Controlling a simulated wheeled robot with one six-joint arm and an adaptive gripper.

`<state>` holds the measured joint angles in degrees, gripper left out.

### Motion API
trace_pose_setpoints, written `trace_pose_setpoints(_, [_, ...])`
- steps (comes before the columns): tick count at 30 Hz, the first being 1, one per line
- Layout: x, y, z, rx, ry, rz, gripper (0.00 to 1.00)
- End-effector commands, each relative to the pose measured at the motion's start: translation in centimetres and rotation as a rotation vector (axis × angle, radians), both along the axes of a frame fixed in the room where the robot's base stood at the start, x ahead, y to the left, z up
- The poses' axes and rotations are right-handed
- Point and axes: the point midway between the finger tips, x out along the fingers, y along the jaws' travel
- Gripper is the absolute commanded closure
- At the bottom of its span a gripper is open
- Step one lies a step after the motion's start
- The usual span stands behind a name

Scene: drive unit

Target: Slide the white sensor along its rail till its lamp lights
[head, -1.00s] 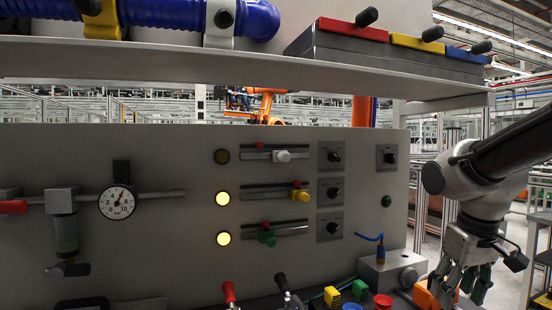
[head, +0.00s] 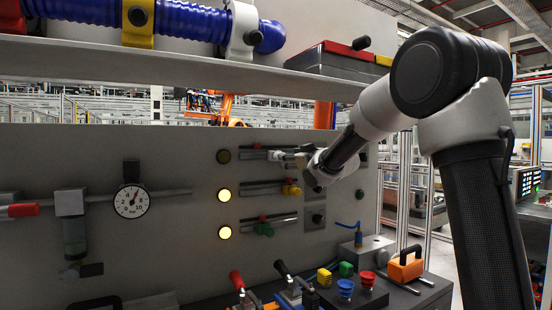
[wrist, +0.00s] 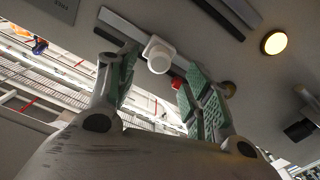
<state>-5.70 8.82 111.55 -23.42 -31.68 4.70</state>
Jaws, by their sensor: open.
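The white sensor (wrist: 159,55) sits on the top rail (wrist: 120,26) of the grey panel. In the wrist view it lies between and just beyond the fingertips of my gripper (wrist: 160,83). The fingers are open with green pads, one either side, and no clear contact shows. A red marker (wrist: 177,82) is beside the sensor along the rail. The top lamp (head: 224,156), left of this rail, is dark.
Two lower rails carry a yellow sensor (head: 291,190) and a green sensor (head: 264,229); their lamps (head: 224,195) are lit yellow. A shelf (head: 180,74) overhangs the panel.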

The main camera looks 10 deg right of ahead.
Motion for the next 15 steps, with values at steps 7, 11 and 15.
trace_pose_setpoints(7, [2.7,1.1,0.3,0.011,-0.013,0.006,0.49])
trace_pose_setpoints(11, [4.8,1.7,0.3,0.010,-0.013,0.005,0.49])
trace_pose_setpoints(15, [6.5,2.2,0.3,0.011,-0.014,0.005,0.49])
